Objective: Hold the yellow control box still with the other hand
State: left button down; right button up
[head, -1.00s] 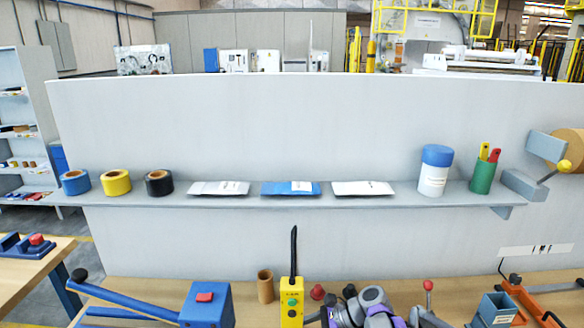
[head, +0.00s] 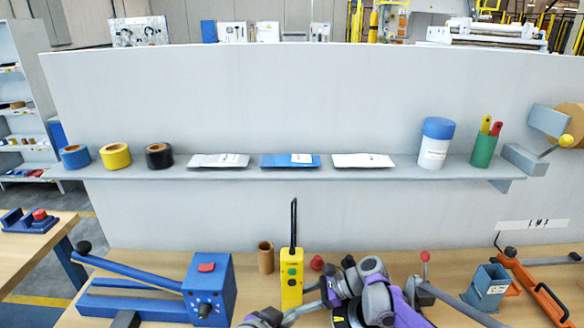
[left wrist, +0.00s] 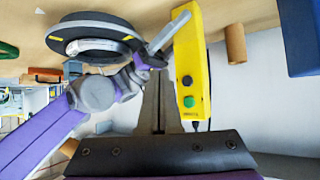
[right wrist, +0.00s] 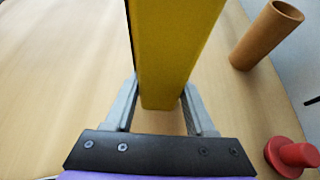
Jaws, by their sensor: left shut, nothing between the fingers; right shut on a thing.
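The yellow control box (head: 291,287) stands upright on the bench in the head view, with green and dark buttons and a black cable or strap rising from its top. It also shows at the upper right in the left wrist view (left wrist: 191,70). In the right wrist view the yellow box (right wrist: 172,45) lies between the fingers of my right gripper (right wrist: 160,95), which is shut on it. My left gripper (left wrist: 158,75) is shut and empty, beside the box and apart from it. The far ends of both hands are partly hidden in the head view.
A brown tube (head: 265,258) and a red knob (head: 316,263) stand close to the box. A blue lever device (head: 208,290) is on the left; a blue-grey holder (head: 490,288) and orange tool (head: 530,285) are on the right. A shelf (head: 390,173) with tape rolls runs behind.

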pick_arm(q)
send_near(299, 287)
jog(key=shift+s+f+x, duration=0.15)
jog(key=shift+x, duration=0.8)
jog(key=shift+s+f+x, duration=0.1)
jog(key=shift+s+x, duration=0.1)
jog(key=shift+x, duration=0.8)
jog(key=shift+w+d, duration=0.1)
jog(key=shift+d, duration=0.1)
jog(key=shift+w, duration=0.4)
jog(key=shift+w, duration=0.2)
dwell(0.6)
jog(key=shift+s, duration=3.7)
dwell(0.7)
